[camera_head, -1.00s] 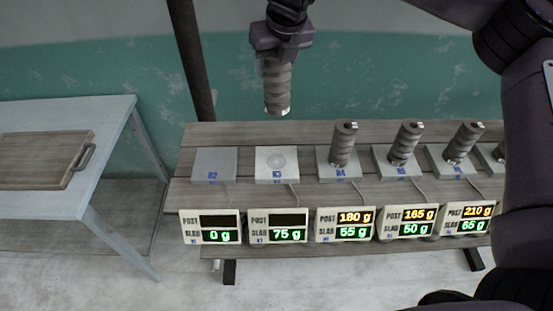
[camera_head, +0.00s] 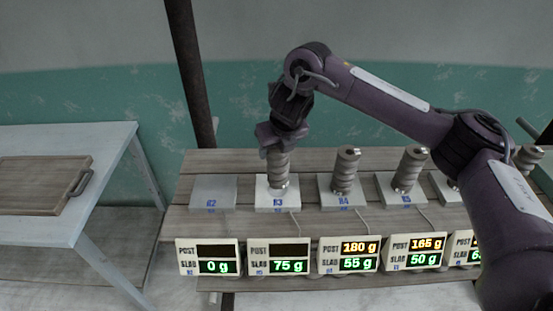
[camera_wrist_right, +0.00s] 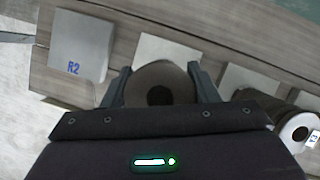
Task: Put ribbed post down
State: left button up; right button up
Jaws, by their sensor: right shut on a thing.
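The ribbed post (camera_head: 278,172) is grey-brown and upright, hanging from my right gripper (camera_head: 276,150), which is shut on its upper part. In the head view its lower end is over the pale R3 plate (camera_head: 267,203). I cannot tell whether it touches. In the right wrist view the post (camera_wrist_right: 160,72) is seen end-on with a dark hole, between the two fingers (camera_wrist_right: 158,92). The R3 display (camera_head: 275,257) has a blank post line and a slab line of 75 g. The round slab seen earlier on R3 is hidden. My left gripper is not in view.
The empty R2 plate (camera_head: 213,192) is left of R3. Similar ribbed posts stand on R4 (camera_head: 345,170) and R5 (camera_head: 409,168) to the right. Displays line the front of the wooden bench (camera_head: 190,222). A table with a wooden tray (camera_head: 40,182) stands left.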

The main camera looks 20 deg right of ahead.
jog(key=shift+f+p, duration=0.3)
jog(key=shift+f, duration=1.3)
jog(key=o, duration=1.4)
jog(key=shift+s, duration=0.1)
jog(key=shift+r, duration=0.2)
jog(key=p+v, duration=0.1)
jog(key=v, duration=1)
jog(key=shift+s+r, duration=0.15)
jog(key=shift+r, duration=0.1)
